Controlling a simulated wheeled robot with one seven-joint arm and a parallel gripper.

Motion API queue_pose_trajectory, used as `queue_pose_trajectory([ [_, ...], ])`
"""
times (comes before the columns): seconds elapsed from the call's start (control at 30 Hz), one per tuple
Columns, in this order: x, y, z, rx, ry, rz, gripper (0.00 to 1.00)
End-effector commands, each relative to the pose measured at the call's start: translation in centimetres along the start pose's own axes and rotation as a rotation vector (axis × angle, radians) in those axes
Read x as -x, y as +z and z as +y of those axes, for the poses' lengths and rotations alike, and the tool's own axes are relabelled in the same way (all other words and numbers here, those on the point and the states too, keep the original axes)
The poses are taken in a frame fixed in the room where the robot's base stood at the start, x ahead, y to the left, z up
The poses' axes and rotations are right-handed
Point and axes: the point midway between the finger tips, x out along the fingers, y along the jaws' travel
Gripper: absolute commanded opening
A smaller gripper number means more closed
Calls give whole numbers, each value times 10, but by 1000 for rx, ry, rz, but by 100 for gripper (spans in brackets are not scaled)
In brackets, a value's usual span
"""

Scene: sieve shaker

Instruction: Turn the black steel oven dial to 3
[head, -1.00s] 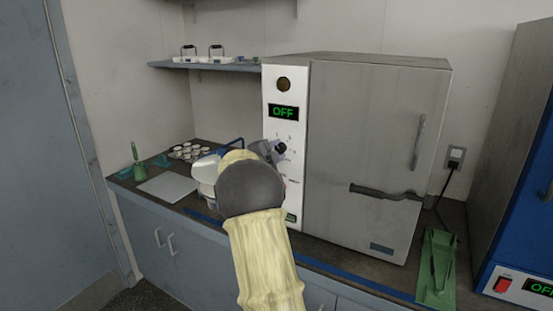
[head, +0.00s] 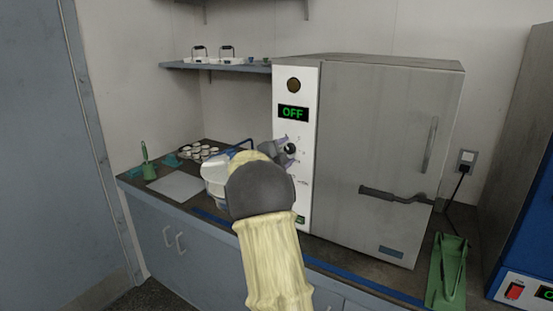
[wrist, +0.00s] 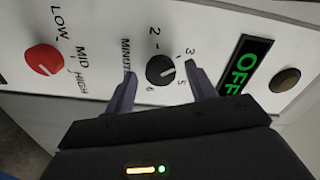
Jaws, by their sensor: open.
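The black dial (wrist: 160,70) sits on the oven's white control panel in the wrist view, with 2, 3, 5 and 6 legible around it. A light pointer line on its face points toward the side between the 3 and 5 marks, but its exact setting is hard to read. My gripper (wrist: 160,85) is open, with one finger on each side of the dial and visible gaps to it. In the head view, the dial (head: 291,148) shows just past my gripper at the steel oven's (head: 390,150) panel. The oven display (head: 293,113) reads OFF.
A red knob (wrist: 44,59) marked LOW, MID, HIGH is on the same panel. A green tool holder (head: 447,270) and a blue unit (head: 530,230) stand farther right. Cups (head: 200,152) are at left.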

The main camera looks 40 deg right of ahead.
Motion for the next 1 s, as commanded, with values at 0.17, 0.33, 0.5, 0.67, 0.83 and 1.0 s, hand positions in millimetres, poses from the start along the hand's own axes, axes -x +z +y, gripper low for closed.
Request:
queue_pose_trajectory([
  [0.17, 20, 1, 0, -1, 0, -4, 56],
  [0.33, 51, 1, 0, -1, -1, -4, 56],
  [0.5, 86, 1, 1, 0, -1, -4, 56],
  [0.67, 118, 1, 1, -1, 0, -4, 56],
  [0.83, 150, 1, 1, 0, 0, -3, 56],
  [1.0, 169, 1, 1, 0, 1, -2, 56],
])
